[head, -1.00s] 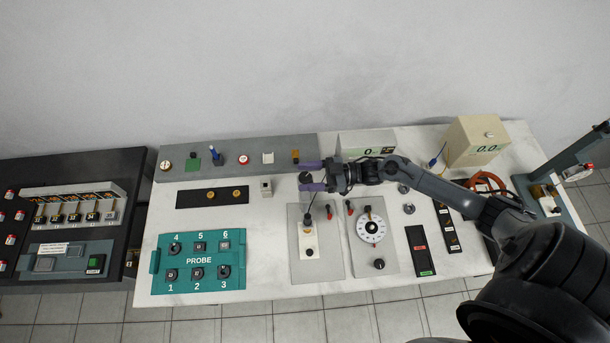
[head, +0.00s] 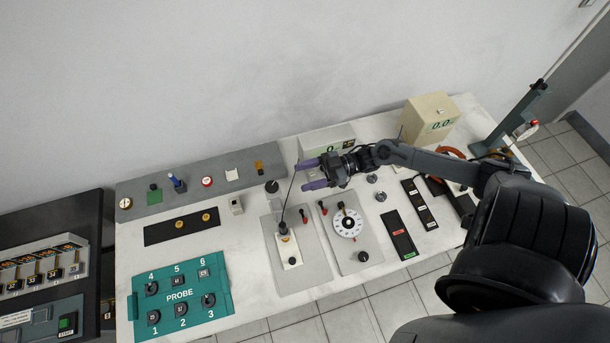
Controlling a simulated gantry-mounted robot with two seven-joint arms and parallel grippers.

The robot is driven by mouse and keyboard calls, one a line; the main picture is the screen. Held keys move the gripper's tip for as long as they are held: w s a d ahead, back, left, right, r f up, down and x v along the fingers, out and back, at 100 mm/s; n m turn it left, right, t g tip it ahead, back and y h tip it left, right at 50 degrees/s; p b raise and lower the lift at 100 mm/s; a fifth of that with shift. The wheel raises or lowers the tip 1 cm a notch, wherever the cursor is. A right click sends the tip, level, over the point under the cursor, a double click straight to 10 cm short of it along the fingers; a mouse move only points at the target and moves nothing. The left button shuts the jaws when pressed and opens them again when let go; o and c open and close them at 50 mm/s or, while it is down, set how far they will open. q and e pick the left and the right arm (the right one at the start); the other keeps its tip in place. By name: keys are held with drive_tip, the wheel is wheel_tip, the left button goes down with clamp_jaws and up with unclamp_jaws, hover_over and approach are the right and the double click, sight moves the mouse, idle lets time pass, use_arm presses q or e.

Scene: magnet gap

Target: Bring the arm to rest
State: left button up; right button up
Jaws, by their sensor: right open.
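My right gripper (head: 302,175) is open and empty, its two purple fingers spread and pointing left above the bench. My right arm (head: 430,160) reaches in from the right edge, bent over the bench. A black round knob (head: 271,187) stands left of the fingertips, apart from them. A thin dark rod or cable rises from the fixture on the grey plate (head: 300,272) and passes close to the fingertips; I cannot tell whether it touches. My left gripper is not in view.
The white bench (head: 245,255) carries a teal PROBE box (head: 180,297), a white dial (head: 347,223), black switch strips (head: 397,236) and a beige meter box (head: 428,118). A grey rail (head: 220,160) runs along the back. A teal stand (head: 510,115) is at the right.

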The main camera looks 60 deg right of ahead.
drive_tip(key=a+r+m+t+h+p, duration=0.1)
drive_tip(key=a+r+m+h+p, duration=0.35)
drive_tip(key=a, duration=0.65)
drive_tip(key=a+r+m+t+h+p, duration=0.25)
drive_tip(key=a+r+p, duration=0.35)
drive_tip(key=a+r, duration=0.3)
drive_tip(key=s+d+g+h, duration=0.2)
drive_tip(key=s+g+h, duration=0.1)
drive_tip(key=s+g, duration=0.2)
drive_tip(key=s+d+f+m+g+h, duration=0.1)
drive_tip(key=s+d+g+h, duration=0.1)
drive_tip(key=s+g, duration=0.4)
drive_tip(key=shift+s+d+f+h, duration=0.25)
drive_tip(key=shift+s+h, duration=0.15)
drive_tip(key=shift+h, duration=0.5)
